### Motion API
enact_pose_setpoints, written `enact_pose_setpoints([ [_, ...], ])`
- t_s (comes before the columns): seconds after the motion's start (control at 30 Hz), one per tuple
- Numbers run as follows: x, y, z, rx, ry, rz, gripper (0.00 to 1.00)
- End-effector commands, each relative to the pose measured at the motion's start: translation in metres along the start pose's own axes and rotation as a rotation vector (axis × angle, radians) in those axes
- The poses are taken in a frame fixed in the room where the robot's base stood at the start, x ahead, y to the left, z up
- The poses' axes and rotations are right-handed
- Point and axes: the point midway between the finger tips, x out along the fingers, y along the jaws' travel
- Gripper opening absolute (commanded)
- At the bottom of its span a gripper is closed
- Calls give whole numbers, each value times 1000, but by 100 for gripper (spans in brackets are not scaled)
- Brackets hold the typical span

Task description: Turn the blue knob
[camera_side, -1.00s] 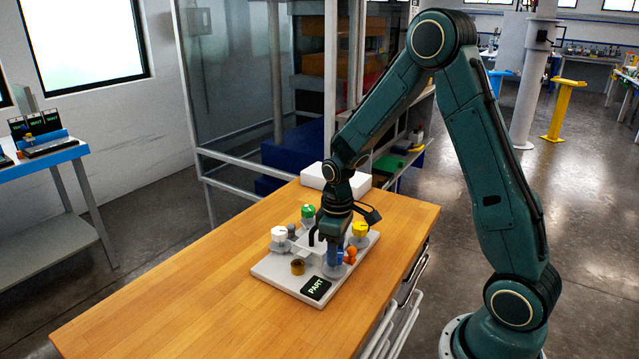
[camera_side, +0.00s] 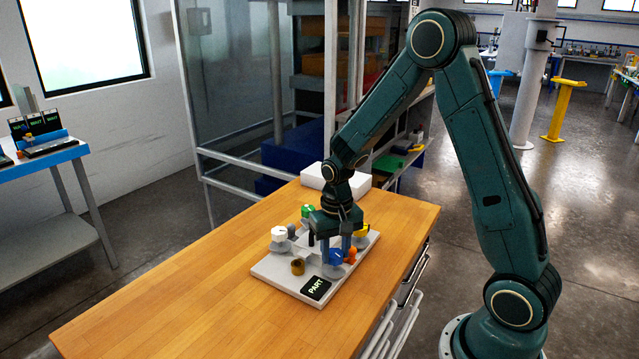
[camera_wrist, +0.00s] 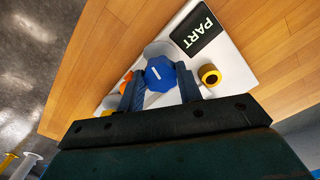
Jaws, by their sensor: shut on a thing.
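The blue knob (camera_wrist: 160,74) is a faceted cap with a white line on its top. It sits on the light grey board (camera_side: 278,273), towards the board's right side in the side view, where the knob (camera_side: 336,257) is partly covered by the fingers. My gripper (camera_wrist: 162,88) has its two blue fingers on opposite sides of the knob and is shut on it. In the side view my gripper (camera_side: 336,250) points down over the board. In the wrist view the white line runs slightly tilted across the knob.
Around the knob are a white knob (camera_side: 279,233), a green knob (camera_side: 308,211), a yellow knob (camera_side: 361,229), an orange part (camera_side: 351,255) and a brass ring (camera_side: 298,266). A black "PART" display (camera_side: 316,288) lies at the front. The wooden table's left side is clear.

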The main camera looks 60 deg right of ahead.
Motion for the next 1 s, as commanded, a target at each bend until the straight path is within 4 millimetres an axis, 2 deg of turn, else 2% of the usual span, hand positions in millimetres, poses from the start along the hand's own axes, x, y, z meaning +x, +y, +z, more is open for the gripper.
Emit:
enact_pose_setpoints([
  [0.3, -1, -1, -1, 144, 4, -1, 12],
  [0.8, -1, 0, -2, 167, 5, -1, 12],
  [0.83, -1, 0, -2, 167, 6, -1, 41],
  [0.9, -1, 0, -2, 167, 5, -1, 55],
  [1.0, 0, 0, -1, 166, 4, -1, 57],
])
